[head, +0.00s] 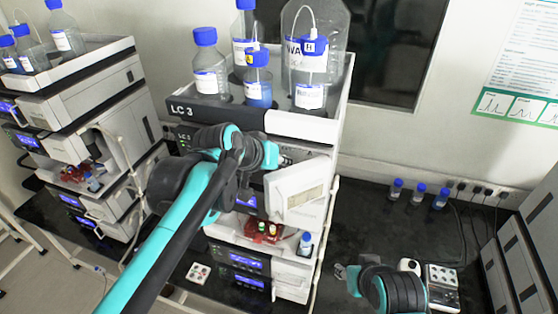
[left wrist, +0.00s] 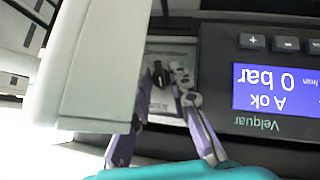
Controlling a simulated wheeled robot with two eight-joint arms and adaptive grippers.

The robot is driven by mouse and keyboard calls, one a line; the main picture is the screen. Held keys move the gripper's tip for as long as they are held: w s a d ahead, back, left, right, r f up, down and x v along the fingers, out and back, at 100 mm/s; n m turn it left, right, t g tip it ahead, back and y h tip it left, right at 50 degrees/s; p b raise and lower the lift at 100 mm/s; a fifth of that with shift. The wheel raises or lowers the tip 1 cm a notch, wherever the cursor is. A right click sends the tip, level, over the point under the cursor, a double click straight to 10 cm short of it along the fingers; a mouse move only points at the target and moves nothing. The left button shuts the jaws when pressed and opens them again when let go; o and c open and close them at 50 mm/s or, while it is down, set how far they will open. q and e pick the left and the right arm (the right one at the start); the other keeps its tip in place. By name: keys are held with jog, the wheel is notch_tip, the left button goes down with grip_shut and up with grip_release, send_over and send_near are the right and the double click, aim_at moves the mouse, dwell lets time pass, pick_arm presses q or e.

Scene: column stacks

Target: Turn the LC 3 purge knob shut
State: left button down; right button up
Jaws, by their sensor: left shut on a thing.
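The LC 3 stack carries its name on a label (head: 183,111) on the top tray. My left gripper (head: 284,160) reaches into the front of this stack, just above an open white door panel (head: 298,190). In the left wrist view a small black knob (left wrist: 157,74) sits on a pale recessed plate beside a blue display (left wrist: 276,92). The display appears upside down and reads "0 bar" and "A ok". The left gripper's fingers (left wrist: 166,82) are closed at the knob and partly hide it. My right gripper (head: 346,272) hangs low over the black bench, away from the stack.
Several blue-capped bottles (head: 208,65) stand in the top tray. The open door (left wrist: 100,65) stands close beside my left fingers. Another instrument stack (head: 85,105) is at left. Small vials (head: 419,194) and a white device (head: 442,276) are on the right bench.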

pick_arm(q)
jog(key=shift+d+m+y, duration=0.1)
jog(key=shift+m+y, duration=0.3)
jog(key=shift+y, duration=0.2)
jog(key=c, duration=1.7)
grip_release()
jog(key=v, duration=1.2)
jog(key=shift+s+d+f, duration=0.15)
jog(key=shift+s, duration=0.05)
